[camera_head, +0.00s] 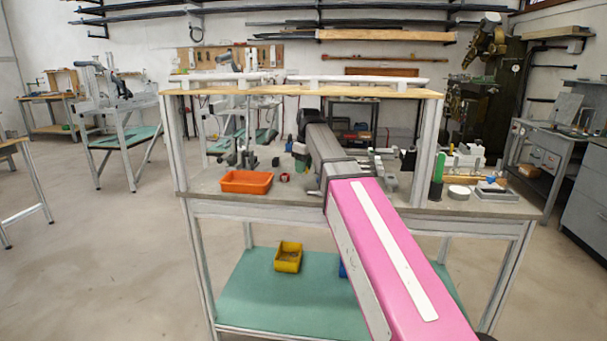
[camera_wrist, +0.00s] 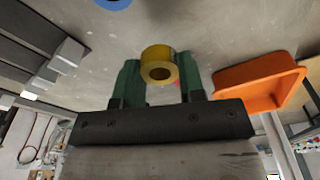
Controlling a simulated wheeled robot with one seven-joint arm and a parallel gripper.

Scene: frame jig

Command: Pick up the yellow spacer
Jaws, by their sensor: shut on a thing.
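The yellow spacer (camera_wrist: 158,54), a short hollow cylinder, shows in the wrist view between the two green fingers of my gripper (camera_wrist: 160,72). The fingers are shut on it, one on each side, and its round open end faces the camera. The grey bench top lies beyond it; I cannot tell whether the spacer still touches it. In the head view my pink and grey arm reaches over the bench, and the spacer cannot be made out there.
An orange bin (camera_head: 246,181) stands on the bench (camera_head: 400,208) left of my arm; it also shows in the wrist view (camera_wrist: 262,84), close to the right finger. A wooden shelf (camera_head: 270,89) spans above. Grey blocks (camera_wrist: 62,58) lie at the wrist view's left.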

